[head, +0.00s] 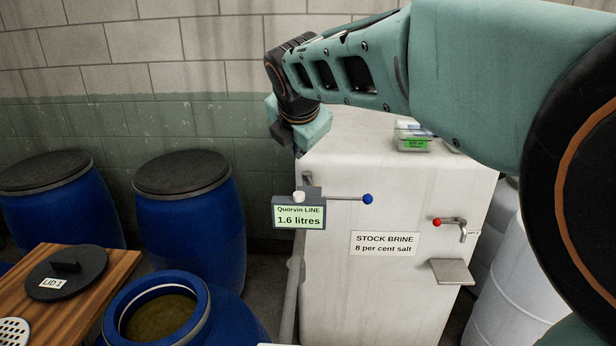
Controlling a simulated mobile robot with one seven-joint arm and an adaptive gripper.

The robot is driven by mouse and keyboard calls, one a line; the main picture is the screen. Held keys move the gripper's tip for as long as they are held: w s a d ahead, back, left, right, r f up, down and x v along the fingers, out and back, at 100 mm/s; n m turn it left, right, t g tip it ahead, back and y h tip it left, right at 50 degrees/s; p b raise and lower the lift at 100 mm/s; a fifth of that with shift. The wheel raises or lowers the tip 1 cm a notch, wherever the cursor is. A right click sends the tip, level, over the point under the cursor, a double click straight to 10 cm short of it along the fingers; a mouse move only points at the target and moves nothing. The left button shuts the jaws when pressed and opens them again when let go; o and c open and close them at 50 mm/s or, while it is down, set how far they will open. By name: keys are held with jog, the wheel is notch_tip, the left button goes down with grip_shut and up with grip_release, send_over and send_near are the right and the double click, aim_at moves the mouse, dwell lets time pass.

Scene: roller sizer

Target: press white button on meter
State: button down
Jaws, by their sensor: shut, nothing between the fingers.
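The meter (299,214) is a grey box with a pale green display reading "Quorvin LINE 1.6 litres". It is at the front left upper edge of the white brine tank. The small white button (299,196) sits on top of the meter. A thin rod runs right from the meter to a blue knob (368,199). My arm reaches in from the right, above the tank, and its wrist is above and behind the meter in the picture. My gripper's fingers do not show; the wrist links hide them. Nothing of mine is seen touching the button.
The white tank (340,290) carries a "STOCK BRINE" label, a red-tipped tap (450,223) and a small ledge (451,271). A clear box (413,138) stands on top. Blue barrels (187,215) stand left. An open barrel (160,300) and a wooden board (100,290) with a black lid are in front.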

aim_at(300, 195)
notch_tip(300, 195, down, 7)
jog(key=b, duration=0.5)
jog(key=shift+r, duration=0.2)
jog(key=shift+f+b, duration=0.3)
jog(key=shift+f, duration=0.1)
dwell(0.7)
jog(key=shift+f, duration=0.35)
jog(key=shift+f+b, duration=0.5)
jog(key=shift+f, duration=0.1)
dwell(0.6)
jog(key=shift+r, duration=0.1)
jog(key=shift+r+p, duration=0.95)
jog(key=shift+p, duration=0.1)
